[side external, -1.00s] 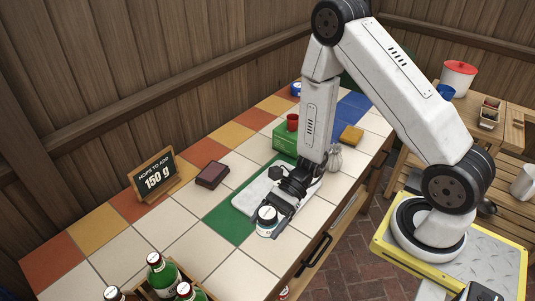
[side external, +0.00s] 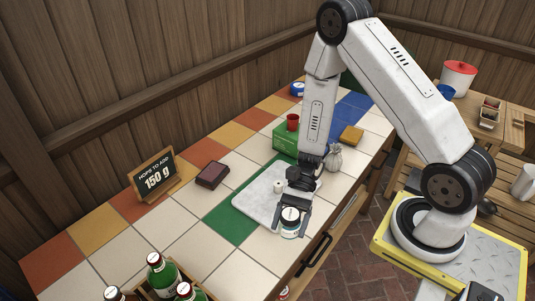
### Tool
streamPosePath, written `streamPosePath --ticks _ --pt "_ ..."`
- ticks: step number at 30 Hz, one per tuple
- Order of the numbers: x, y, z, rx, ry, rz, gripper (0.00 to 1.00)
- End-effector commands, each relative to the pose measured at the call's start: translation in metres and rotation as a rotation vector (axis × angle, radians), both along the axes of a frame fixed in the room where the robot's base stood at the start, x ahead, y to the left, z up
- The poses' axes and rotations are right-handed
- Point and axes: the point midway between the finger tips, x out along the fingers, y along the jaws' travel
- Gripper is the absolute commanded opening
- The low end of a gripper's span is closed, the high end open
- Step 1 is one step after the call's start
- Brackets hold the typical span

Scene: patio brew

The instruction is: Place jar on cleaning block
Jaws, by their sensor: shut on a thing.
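A small jar (side external: 290,230) with a white lid and dark-edged label is between the fingers of my gripper (side external: 291,212), near the counter's front edge. The gripper is shut on it and points down toward the front. The jar looks upright; whether it touches the tiles is not clear. Two blocks could be the cleaning block, and I cannot tell which is: a dark reddish-brown block (side external: 212,175) lies flat left of the pale slab, and a yellow-brown block (side external: 352,134) lies farther back on the right. Both are apart from my gripper.
A pale slab (side external: 255,201) with a small white piece (side external: 278,186) lies behind the jar.

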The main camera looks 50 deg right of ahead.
Motion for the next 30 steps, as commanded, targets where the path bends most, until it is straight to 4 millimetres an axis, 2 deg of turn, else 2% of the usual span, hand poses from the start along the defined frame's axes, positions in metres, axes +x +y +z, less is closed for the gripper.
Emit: streamPosePath --ticks 14,30 --pt "-0.042 -0.057 -0.006 0.000 -0.001 0.407 0.11" --pt "-0.076 -0.150 -0.012 0.000 0.000 0.890 0.11"
